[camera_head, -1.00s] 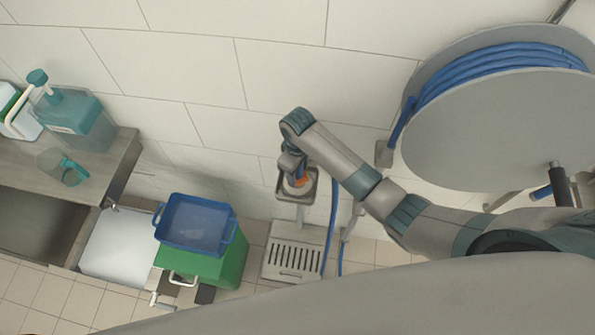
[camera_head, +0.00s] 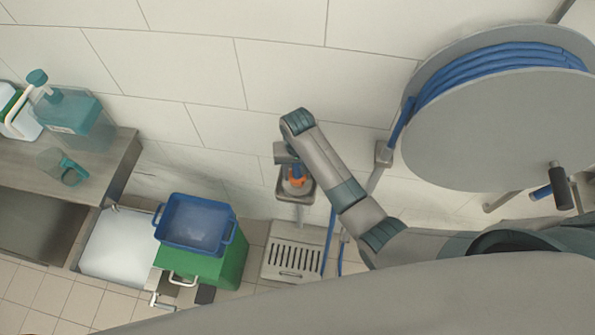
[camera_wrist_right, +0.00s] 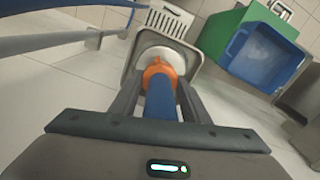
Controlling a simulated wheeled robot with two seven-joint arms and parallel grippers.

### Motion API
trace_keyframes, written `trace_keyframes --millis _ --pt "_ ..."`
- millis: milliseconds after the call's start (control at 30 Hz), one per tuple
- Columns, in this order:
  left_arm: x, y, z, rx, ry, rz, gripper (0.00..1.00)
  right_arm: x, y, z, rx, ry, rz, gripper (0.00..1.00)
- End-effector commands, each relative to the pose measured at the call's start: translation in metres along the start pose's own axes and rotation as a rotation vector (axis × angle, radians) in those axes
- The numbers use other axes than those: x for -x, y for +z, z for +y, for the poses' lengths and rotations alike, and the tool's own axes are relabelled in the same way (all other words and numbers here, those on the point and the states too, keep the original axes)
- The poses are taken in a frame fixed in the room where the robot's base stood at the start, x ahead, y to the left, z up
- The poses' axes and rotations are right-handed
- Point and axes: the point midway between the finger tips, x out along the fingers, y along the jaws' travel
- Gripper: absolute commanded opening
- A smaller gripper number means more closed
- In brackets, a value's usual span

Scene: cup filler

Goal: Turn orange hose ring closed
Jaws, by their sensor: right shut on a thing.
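The orange hose ring (camera_head: 296,181) sits over a small grey holder tray (camera_head: 283,196) on the wall, and it also shows in the right wrist view (camera_wrist_right: 158,72). A blue hose end (camera_wrist_right: 161,100) runs from the ring back toward my palm. My right gripper (camera_wrist_right: 160,85) is shut, with one finger on each side of the blue hose end, close behind the ring. In the head view my right gripper (camera_head: 291,168) is partly hidden by my own wrist. My left gripper is not in view.
A large grey hose reel (camera_head: 490,130) with blue hose is on the wall at right. A white slotted stand (camera_head: 294,260) is below the holder. A blue basin (camera_head: 196,222) sits on a green crate (camera_head: 215,268); a bottle (camera_head: 80,120) stands on the left counter.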

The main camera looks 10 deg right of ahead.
Motion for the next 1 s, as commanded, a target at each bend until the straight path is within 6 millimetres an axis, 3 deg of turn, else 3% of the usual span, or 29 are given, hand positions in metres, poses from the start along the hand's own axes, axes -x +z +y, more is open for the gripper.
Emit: trace_keyframes --millis 300,767,800,833,867,1000 --pt "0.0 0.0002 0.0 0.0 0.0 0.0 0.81 -0.0005 0.0006 -0.0001 -0.128 0.0 -0.001 0.2" --pt "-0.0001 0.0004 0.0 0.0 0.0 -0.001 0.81 -0.0004 0.0003 0.0004 -0.144 0.001 -0.001 0.2" --pt "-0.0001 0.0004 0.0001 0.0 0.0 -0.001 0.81 -0.0004 0.0003 0.0004 -0.144 0.001 -0.001 0.49" --pt "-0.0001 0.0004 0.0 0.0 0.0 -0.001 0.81 -0.0004 0.0003 0.0004 -0.144 0.001 -0.001 0.56" --pt "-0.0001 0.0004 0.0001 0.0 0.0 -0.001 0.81 -0.0003 0.0002 0.0004 -0.144 0.001 -0.001 0.61" --pt "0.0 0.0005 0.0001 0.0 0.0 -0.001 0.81 -0.0002 0.0001 0.0003 -0.144 0.001 0.0 0.61"
